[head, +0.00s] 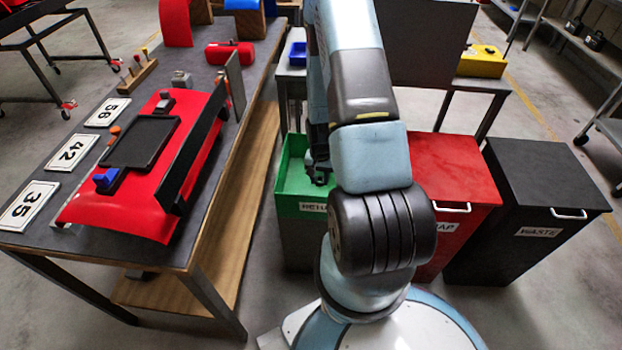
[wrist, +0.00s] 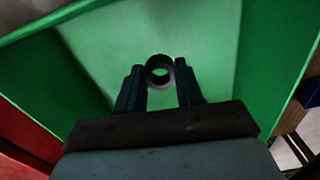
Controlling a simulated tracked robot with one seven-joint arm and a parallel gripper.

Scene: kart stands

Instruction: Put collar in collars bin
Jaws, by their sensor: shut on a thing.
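The collar (wrist: 160,83) is a small dark and grey ring between the fingertips of my gripper (wrist: 158,76) in the wrist view. The fingers are shut on it, one on each side, and its hole faces the camera. In the head view my gripper (head: 319,178) hangs over the open green bin (head: 300,207); the collar cannot be made out there. The green bin's inside (wrist: 215,45) fills most of the wrist view behind the collar. Its label reads "RETU", the rest hidden by my arm. No bin in view has a readable collars label.
A red lidded bin (head: 462,178) and a black bin (head: 548,180) marked WASTE stand right of the green one. The workbench (head: 60,150) at left holds a red panel (head: 130,205) and number plates. A small blue bin (head: 298,54) and yellow box (head: 483,62) sit behind.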

